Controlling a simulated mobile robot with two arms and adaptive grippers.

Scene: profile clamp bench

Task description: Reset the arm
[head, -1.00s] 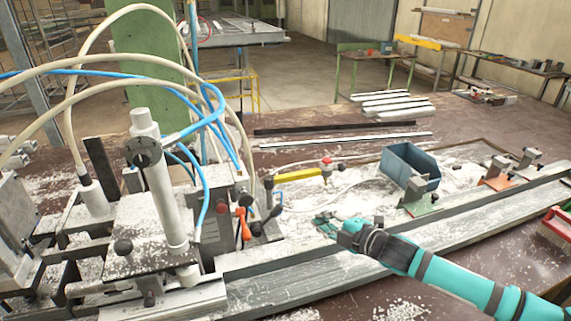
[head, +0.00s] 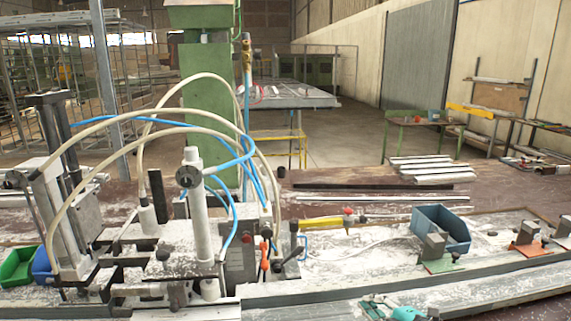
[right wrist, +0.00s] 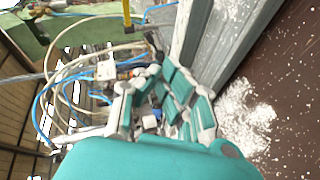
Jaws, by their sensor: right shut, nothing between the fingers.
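My right gripper (head: 376,307) shows at the bottom edge of the head view, in front of the long grey metal profile rail (head: 470,299). Its teal fingers also show in the right wrist view (right wrist: 158,84); they are shut with nothing between them. The teal arm behind it is mostly cut off by the head view's lower edge. My left gripper is in neither view.
The clamp machine (head: 200,225) with white and blue hoses stands at left. A blue bin (head: 441,228), a yellow-handled tool (head: 320,223) and small clamps (head: 528,240) sit behind the rail. Green and blue bins (head: 17,267) are at far left. White chips cover the bench.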

